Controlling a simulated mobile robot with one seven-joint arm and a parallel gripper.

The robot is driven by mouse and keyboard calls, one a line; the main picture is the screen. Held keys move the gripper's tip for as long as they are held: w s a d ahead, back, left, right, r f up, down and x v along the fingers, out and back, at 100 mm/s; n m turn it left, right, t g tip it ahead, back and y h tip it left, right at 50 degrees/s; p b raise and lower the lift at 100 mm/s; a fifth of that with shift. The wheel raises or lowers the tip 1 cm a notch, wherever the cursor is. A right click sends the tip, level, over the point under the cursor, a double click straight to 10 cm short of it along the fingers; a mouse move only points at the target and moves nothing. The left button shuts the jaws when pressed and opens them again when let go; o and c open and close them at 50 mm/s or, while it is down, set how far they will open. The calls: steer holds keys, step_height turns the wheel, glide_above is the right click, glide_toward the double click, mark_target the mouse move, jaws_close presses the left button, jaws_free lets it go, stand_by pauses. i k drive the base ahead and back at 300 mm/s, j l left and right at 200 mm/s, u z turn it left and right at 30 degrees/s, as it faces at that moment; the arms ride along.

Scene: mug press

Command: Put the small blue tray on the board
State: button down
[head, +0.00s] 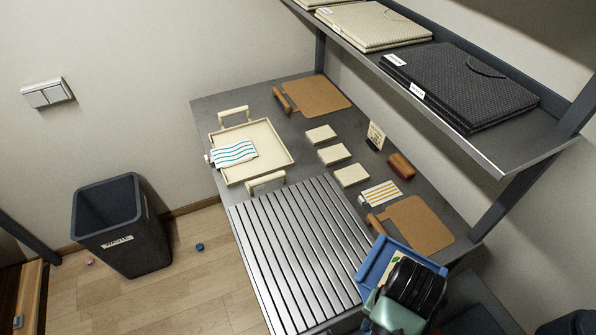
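The small blue tray (374,262) is at the front right of the table, over its front edge. My gripper (408,283) is directly over the tray and covers its right part. The fingertips are hidden, but the tray juts past the table edge with my gripper and looks held. Something green and pale shows inside the tray. A brown board (420,222) with a wooden handle lies just behind the tray at the right. A second brown board (318,96) with a handle lies at the far end of the table.
A slatted metal panel (297,250) fills the front left of the table. A cream tray (273,143) holds a striped cloth. Several cream blocks (333,153), a small sign (376,136), a brown roll (402,165) and a yellow-striped cloth (381,193) lie nearby. A shelf (480,130) overhangs the right.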

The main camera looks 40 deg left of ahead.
mark_target(310, 241)
steer(key=i+l+u, duration=0.55)
steer(key=u, duration=0.2)
steer(key=i+l+u, duration=0.35)
steer(key=k+l, duration=0.05)
